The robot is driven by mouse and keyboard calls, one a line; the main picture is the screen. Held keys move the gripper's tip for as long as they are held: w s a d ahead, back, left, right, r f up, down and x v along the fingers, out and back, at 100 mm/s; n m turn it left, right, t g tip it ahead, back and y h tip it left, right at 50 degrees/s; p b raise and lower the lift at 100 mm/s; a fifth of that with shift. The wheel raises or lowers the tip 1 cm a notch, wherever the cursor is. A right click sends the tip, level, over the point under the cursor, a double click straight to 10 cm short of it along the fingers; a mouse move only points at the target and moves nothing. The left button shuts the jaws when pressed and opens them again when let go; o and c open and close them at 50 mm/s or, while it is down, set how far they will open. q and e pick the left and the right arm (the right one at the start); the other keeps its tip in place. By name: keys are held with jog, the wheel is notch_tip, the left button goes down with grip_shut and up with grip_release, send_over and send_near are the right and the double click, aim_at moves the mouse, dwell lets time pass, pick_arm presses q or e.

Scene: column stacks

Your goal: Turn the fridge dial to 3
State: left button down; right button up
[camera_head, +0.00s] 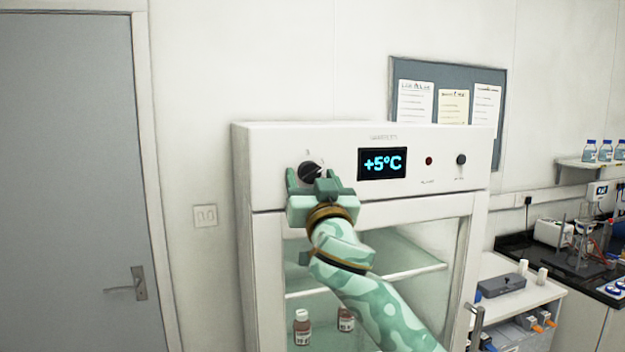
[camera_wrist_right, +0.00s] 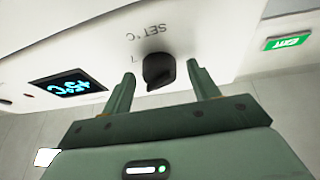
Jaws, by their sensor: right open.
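The white fridge (camera_head: 268,150) has a black round dial (camera_head: 309,171) on its top panel, left of the display (camera_head: 382,163), which reads +5°C. In the right wrist view the dial (camera_wrist_right: 158,70) sits below the printed words SET °C, with a 7 beside it; the other numbers are hidden or too small to read. My right gripper (camera_head: 312,176) is in front of the dial. In the wrist view its two fingers (camera_wrist_right: 160,84) are open, one on each side of the dial, with gaps showing between them and the knob. My left gripper is not in view.
A red light (camera_head: 429,161) and a small black knob (camera_head: 461,160) are right of the display. A grey door (camera_head: 70,180) is left; a bench (camera_head: 520,290) is right.

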jog(key=c, duration=1)
jog(key=shift+o, duration=0.2)
jog(key=shift+n, duration=0.3)
jog(key=shift+w+d+r+n+g+y+p, duration=0.15)
jog(key=shift+n+g+y+p, duration=0.8)
jog(key=shift+n+p, duration=1.65)
jog(key=shift+s+d+n+g+y+p, duration=0.15)
jog(key=shift+n+g+y+p, duration=0.45)
jog(key=shift+n+y+p, duration=1.4)
jog(key=shift+w+d+r+n+g+y+p, duration=0.15)
jog(key=shift+n+g+y+p, duration=0.5)
jog(key=shift+n+p, duration=2.5)
jog(key=shift+f+n+b, duration=0.15)
jog(key=shift+n+b, duration=0.4)
jog(key=shift+n, duration=0.1)
